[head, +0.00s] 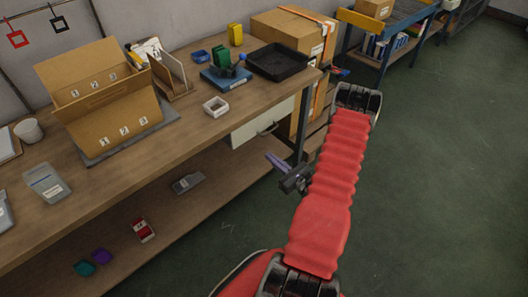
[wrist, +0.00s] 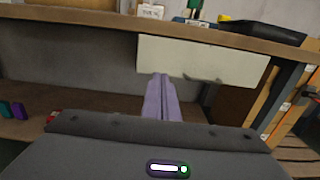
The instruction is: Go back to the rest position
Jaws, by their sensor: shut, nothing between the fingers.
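My gripper (head: 275,161) is in front of the workbench, off the right part of its front edge, below the tabletop. Its two purple fingers are together in the wrist view (wrist: 162,98), with nothing between them. They point toward the bench's white drawer (wrist: 200,60), which also shows in the head view (head: 262,127). My red-sleeved arm reaches up from the bottom of the head view and bends back to the gripper.
The wooden workbench (head: 200,130) carries a cardboard sorter (head: 110,125), a black tray (head: 280,62), and a small white box (head: 216,106). A lower shelf (head: 150,260) holds small items. Boxes (head: 295,32) stand at the back. Green floor on the right is clear.

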